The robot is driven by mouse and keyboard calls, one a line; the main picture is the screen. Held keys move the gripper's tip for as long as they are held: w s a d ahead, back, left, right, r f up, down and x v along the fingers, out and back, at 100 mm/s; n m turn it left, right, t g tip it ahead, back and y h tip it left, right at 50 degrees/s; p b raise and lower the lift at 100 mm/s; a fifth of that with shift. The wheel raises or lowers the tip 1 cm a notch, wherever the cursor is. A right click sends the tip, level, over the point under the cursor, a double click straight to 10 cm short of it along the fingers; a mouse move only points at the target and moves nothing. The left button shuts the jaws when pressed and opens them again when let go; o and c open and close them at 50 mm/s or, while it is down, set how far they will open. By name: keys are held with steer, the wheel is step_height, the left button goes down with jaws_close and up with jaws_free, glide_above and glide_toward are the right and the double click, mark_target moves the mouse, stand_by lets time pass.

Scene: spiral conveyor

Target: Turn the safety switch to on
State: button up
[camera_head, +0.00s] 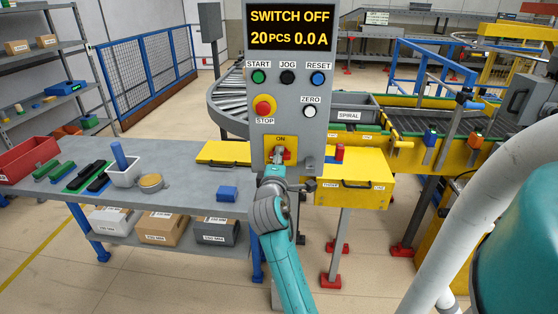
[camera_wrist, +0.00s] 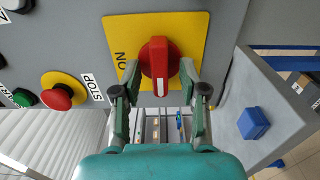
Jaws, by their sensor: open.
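The safety switch is a red knob (camera_wrist: 158,62) on a yellow plate (camera_wrist: 192,32) marked ON, on the grey control panel. In the wrist view its white mark points down, a quarter turn away from the ON label, which is at the left. My gripper (camera_wrist: 157,78) is open, with one finger on each side of the knob; I cannot tell whether they touch it. In the head view my gripper (camera_head: 279,164) mostly hides the knob below the ON label. The display (camera_head: 290,27) reads SWITCH OFF, 20 PCS, 0.0 A.
Above the plate are the red STOP button (camera_head: 264,107), the white ZERO button (camera_head: 310,112) and the START, JOG and RESET buttons. A grey table (camera_head: 190,190) with a blue block (camera_head: 227,194) is at the left. A yellow box (camera_head: 350,190) is close on the right.

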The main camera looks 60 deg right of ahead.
jaws_close()
stand_by(0.3)
steer(key=shift+m, duration=8.9)
steer(key=shift+f, duration=0.1)
